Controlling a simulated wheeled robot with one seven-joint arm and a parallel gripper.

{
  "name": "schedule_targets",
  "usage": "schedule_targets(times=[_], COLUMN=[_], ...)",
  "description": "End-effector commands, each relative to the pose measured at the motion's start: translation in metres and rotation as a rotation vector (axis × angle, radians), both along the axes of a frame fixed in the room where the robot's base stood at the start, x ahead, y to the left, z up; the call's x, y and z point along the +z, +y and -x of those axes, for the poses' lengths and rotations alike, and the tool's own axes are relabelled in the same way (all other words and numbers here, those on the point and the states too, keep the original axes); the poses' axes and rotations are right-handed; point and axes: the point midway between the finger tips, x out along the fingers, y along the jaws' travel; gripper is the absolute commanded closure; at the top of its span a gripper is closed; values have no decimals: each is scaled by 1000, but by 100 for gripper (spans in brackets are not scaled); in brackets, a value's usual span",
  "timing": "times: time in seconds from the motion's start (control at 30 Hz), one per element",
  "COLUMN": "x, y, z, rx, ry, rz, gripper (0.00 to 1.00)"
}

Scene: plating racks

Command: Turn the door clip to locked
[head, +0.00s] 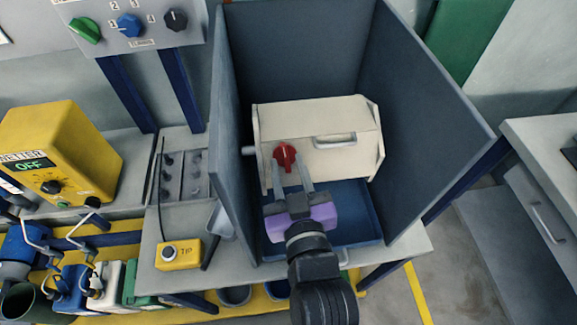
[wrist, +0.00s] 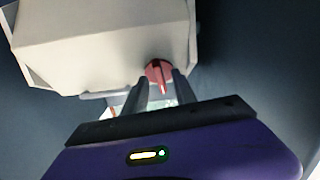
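The door clip is a red round knob (head: 285,152) with a raised ridge, on the left part of the front of a cream box (head: 350,155). Its ridge looks roughly upright in the head view. My gripper (head: 287,164), with a purple body, reaches the knob from below and in front. Its two grey fingers are apart, one on each side of the knob's lower part. In the wrist view the knob (wrist: 157,71) shows between and just beyond the fingertips (wrist: 162,80). I cannot tell whether the fingers touch it.
The cream box has a pale bar handle (head: 335,141) and stands in a dark grey booth with side walls (head: 425,110). A blue tray (head: 350,205) lies below it. A yellow button box (head: 178,255) is on the bench to the left, near a yellow meter (head: 75,140).

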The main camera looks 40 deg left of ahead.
Motion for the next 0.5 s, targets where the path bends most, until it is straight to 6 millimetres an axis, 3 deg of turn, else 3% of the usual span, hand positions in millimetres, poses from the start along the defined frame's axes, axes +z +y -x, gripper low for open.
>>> schedule_targets(times=[0.17, 0.5], x=[-1, 4], y=[-7, -48], z=[5, 38], rx=[-1, 0], ry=[2, 2], rz=[0, 0], gripper=[67, 67])
